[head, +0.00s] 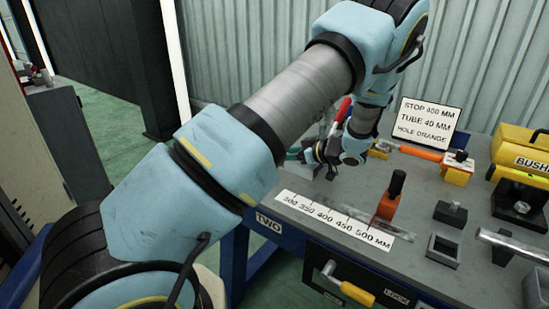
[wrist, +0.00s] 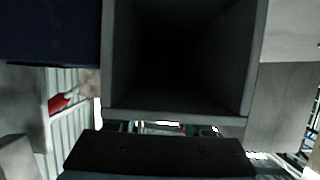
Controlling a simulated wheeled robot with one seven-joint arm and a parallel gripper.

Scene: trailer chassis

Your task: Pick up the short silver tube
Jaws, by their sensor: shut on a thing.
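My gripper (head: 325,154) is over the far left part of the workbench, partly hidden by my own wrist. In the wrist view a hollow square grey tube (wrist: 257,60) fills the upper middle, its dark open end facing the camera. It sits between the two grey fingers, and my gripper is shut on it. I take it as the short silver tube; its length cannot be told from this end-on view. In the head view the held tube is hardly visible, and I cannot tell whether it touches the bench.
The workbench (head: 290,180) carries a millimetre scale (head: 335,219), an orange and black stop (head: 388,207), a square hollow block (head: 443,251) and a silver bar (head: 515,243). A sign (head: 428,122) and a yellow bin (head: 520,150) stand behind. An orange-handled tool (head: 418,152) lies nearby.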

